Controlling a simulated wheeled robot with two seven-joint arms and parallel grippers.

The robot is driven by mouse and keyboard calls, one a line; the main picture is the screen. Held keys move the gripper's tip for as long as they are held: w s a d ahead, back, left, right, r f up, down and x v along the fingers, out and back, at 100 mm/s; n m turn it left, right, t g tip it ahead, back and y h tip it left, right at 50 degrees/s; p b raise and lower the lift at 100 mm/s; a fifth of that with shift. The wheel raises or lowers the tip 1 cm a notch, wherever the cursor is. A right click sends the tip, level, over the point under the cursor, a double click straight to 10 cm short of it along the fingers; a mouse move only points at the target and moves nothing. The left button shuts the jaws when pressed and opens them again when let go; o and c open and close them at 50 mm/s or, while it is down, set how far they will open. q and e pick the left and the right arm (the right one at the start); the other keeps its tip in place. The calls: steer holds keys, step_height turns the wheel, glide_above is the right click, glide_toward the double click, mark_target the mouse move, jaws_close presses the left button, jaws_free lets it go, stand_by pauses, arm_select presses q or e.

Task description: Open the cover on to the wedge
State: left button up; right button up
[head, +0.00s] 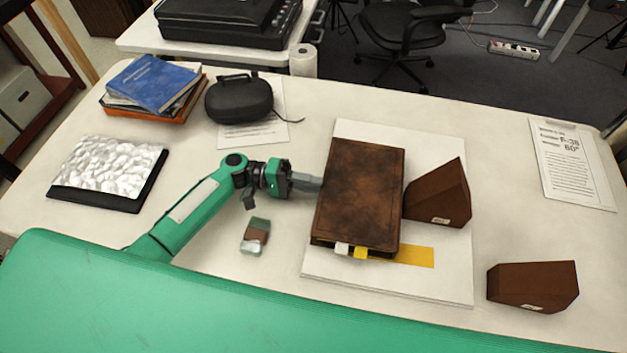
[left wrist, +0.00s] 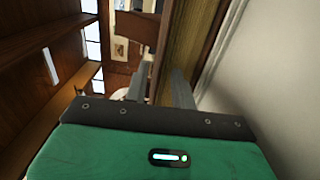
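A dark brown book (head: 360,195) lies closed on a white board (head: 455,280); its cover is down flat. A brown wedge (head: 440,195) stands at the book's right side, touching or very near it. A second brown wedge (head: 533,286) sits apart on the table at the lower right. My left gripper (head: 312,182) is at the book's left edge. In the left wrist view its fingers (left wrist: 158,88) are apart, with the cover's edge seeming to lie between them and the page block (left wrist: 193,45) beside the right finger. Contact cannot be told. My right gripper is not in view.
A small block (head: 255,236) lies below my left gripper. A silvery bag (head: 110,165), stacked books (head: 153,85) and a black case (head: 240,100) are further left. A paper sheet (head: 572,163) lies at the far right. The table between the board and that sheet is clear.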

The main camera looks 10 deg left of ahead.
arm_select(q)
steer(key=shift+d, duration=0.4)
jaws_close()
steer(key=shift+f, duration=0.1)
stand_by(1.1)
